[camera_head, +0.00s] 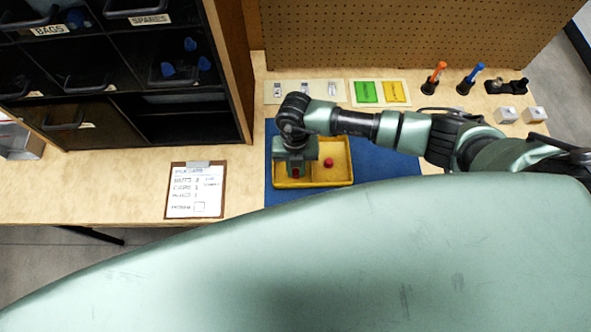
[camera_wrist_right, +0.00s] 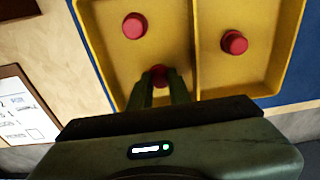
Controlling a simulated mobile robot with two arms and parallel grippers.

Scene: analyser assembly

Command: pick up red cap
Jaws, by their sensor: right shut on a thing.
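A yellow tray (camera_head: 340,177) with a divider lies on a blue mat (camera_head: 385,165). My right gripper (camera_head: 295,174) is over its left compartment, pointing down. In the right wrist view my right gripper (camera_wrist_right: 161,88) is shut on a red cap (camera_wrist_right: 158,73) between its fingertips, low in the left compartment; I cannot tell whether the cap touches the tray floor. A second red cap (camera_wrist_right: 134,25) lies in the same compartment. A third red cap (camera_wrist_right: 235,42) lies in the right compartment, and also shows in the head view (camera_head: 328,162). My left gripper is not in view.
A clipboard (camera_head: 195,190) lies left of the mat. A dark shelf unit (camera_head: 130,60) with bins stands at the left. Behind the mat are green and yellow cards (camera_head: 380,92). Orange (camera_head: 435,75) and blue (camera_head: 472,77) tools stand at the back right. A pegboard (camera_head: 400,40) closes the back.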

